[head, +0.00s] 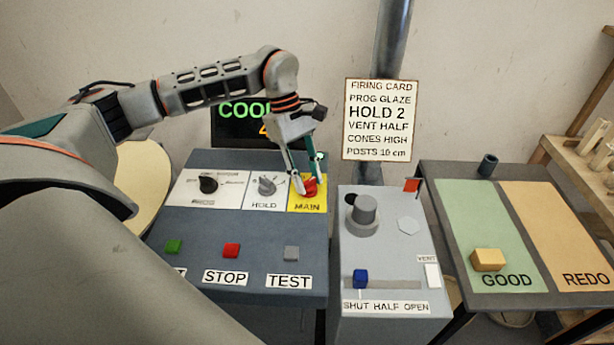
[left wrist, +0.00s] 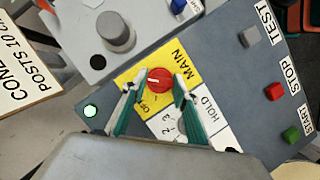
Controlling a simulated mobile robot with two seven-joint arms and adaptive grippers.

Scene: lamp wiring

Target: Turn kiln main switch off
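The kiln main switch is a red round knob (head: 310,187) on a yellow plate marked MAIN (head: 307,207), at the right end of the blue-grey control panel (head: 190,225). In the left wrist view the knob (left wrist: 160,80) bears a short white mark toward its left side, and a small partly hidden label, seemingly OFF, lies below left of it. My left gripper (head: 309,171) is over the knob. In the left wrist view its two teal fingers (left wrist: 157,88) stand apart on either side of the knob, and I cannot tell whether either touches it. My right gripper is in neither view.
A HOLD dial (head: 267,186) and a black dial (head: 208,184) sit left of the switch. Green, red (head: 231,250) and grey buttons line the panel's front. The vent box (head: 385,255) with a grey knob (head: 363,213) stands close right.

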